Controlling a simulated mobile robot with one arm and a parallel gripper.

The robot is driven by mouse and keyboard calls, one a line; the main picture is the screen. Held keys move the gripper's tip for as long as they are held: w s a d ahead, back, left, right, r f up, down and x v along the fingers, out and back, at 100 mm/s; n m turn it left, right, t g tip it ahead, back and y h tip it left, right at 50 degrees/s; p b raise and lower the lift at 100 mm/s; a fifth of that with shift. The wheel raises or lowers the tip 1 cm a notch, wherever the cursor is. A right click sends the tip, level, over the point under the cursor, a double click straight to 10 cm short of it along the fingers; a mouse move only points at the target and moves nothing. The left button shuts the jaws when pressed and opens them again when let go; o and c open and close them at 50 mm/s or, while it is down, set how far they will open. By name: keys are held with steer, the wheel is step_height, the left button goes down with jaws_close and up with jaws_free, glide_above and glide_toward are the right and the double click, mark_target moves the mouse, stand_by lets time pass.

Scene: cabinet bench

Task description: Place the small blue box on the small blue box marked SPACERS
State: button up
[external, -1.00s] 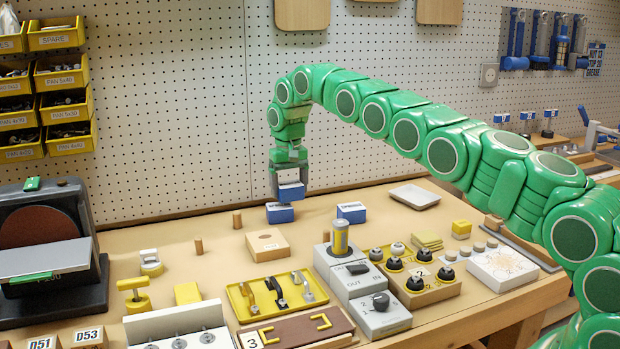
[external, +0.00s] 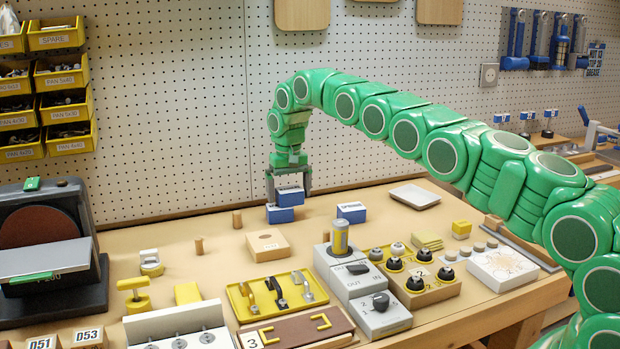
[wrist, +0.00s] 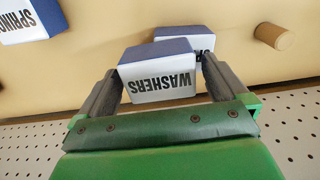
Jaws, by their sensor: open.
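A small blue box with a white label reading WASHERS (wrist: 160,82) sits on top of another small blue box (external: 280,214). The upper box also shows in the external view (external: 289,197). It looks slightly offset from the lower box, whose label is mostly hidden in the wrist view (wrist: 204,42). My gripper (external: 288,188) points down with its fingers on either side of the upper box. It is open; the fingers also show in the wrist view (wrist: 160,66).
A third blue box marked SPRINGS (external: 351,213) stands to the right. A tan block (external: 267,245) is in front, and wooden pegs (external: 237,219) stand to the left. A white tray (external: 414,196) lies farther right. The pegboard wall (external: 180,120) is close behind.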

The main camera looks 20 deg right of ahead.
mark_target(289, 188)
steer(key=shift+r, duration=3.9)
